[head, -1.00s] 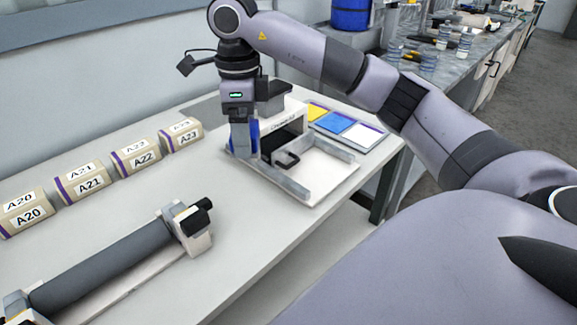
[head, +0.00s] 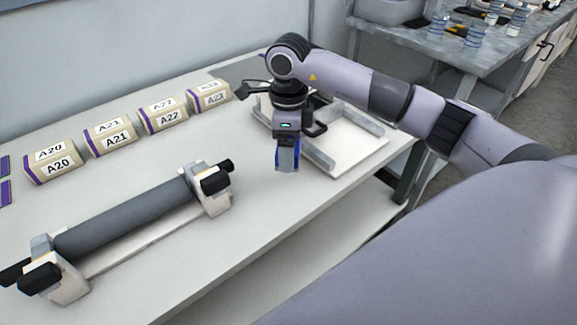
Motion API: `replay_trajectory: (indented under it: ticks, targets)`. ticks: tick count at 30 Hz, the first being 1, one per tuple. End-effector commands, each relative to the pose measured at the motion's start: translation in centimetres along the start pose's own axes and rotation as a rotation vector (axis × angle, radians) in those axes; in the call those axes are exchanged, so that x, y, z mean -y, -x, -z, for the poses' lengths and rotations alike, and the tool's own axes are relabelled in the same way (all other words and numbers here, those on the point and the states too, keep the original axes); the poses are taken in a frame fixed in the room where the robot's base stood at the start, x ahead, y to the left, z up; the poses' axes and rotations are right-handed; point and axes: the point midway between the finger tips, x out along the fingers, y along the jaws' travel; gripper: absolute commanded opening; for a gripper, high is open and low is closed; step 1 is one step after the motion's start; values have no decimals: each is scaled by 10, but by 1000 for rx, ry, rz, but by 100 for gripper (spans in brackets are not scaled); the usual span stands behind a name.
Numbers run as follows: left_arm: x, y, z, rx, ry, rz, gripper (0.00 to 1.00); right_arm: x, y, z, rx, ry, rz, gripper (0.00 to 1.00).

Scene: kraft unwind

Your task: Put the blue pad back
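My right arm comes in from the right, and its gripper (head: 286,167) points down over the table. A blue piece (head: 280,158) shows on both sides of the grey finger. It looks like the blue pad held upright between the fingers, partly hidden by them. The gripper is in front of the white device with its open tray (head: 365,152), apart from it and near the table top. The row of coloured pads beyond the device is hidden behind my arm. My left gripper is not in view.
A grey roller on white end stands (head: 125,215) lies at the front left. Several labelled boxes (head: 108,137) line the wall side. Purple-edged items (head: 5,178) show at the left edge. The table (head: 255,215) between roller and tray is clear. Another bench (head: 435,45) stands behind.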

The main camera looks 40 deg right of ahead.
Motion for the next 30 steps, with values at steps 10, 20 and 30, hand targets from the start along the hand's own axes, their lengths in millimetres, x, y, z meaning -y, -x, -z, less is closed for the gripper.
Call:
replay_trajectory:
  ticks: [10, 20, 30]
  targets:
    - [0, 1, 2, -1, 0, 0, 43, 0, -33, 0, -1, 1, -1, 51]
    - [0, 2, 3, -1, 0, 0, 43, 0, -62, 0, 2, 0, 2, 51]
    - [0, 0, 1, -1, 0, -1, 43, 0, -65, 0, 1, 0, 1, 100]
